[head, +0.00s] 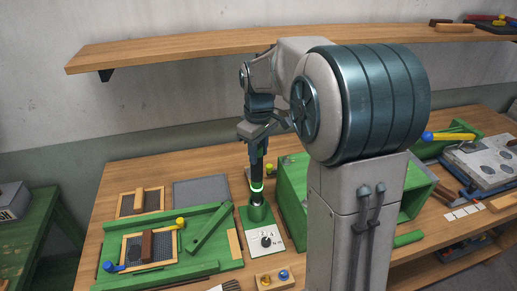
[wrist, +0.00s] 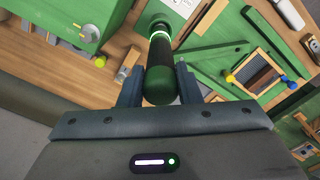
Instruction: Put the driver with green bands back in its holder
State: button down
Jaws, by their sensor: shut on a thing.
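The driver (head: 257,175) is dark with bright green bands near its lower end and hangs upright below my gripper (head: 256,142). In the wrist view the driver (wrist: 160,60) lies between the two fingers of my gripper (wrist: 159,84), its rounded dark green end nearest the camera. My gripper is shut on it. The green holder (head: 257,214) stands on the bench directly under the driver, and it also shows in the wrist view (wrist: 146,20). The driver's lower end meets the holder's top in the head view; how deep it sits is hidden.
A white panel with a dark knob (head: 266,240) lies in front of the holder. A green box (head: 293,195) stands close to its right. A green frame tray (head: 205,262) lies at left, and a grey plate (head: 200,190) behind. A shelf (head: 170,47) runs above.

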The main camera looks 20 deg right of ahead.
aim_at(259, 159)
jog(key=shift+f+b, duration=1)
jog(key=shift+f, duration=0.6)
jog(key=c, duration=1)
grip_release()
jog(key=shift+o, duration=0.2)
notch_tip(259, 159, up, 14)
jog(key=shift+f+b, duration=0.1)
jog(key=shift+b, duration=0.45)
jog(key=s+f+m+t, duration=0.1)
jog(key=s+f+m, duration=0.2)
jog(key=s+f, duration=0.3)
jog(key=s+f+m+t, duration=0.2)
jog(key=s+f+m, duration=0.2)
jog(key=s, duration=1.1)
notch_tip(259, 159, down, 2)
jog(key=shift+s+a+f+m+t, duration=0.2)
jog(key=shift+s+m+t, duration=0.1)
jog(key=shift+s, duration=0.05)
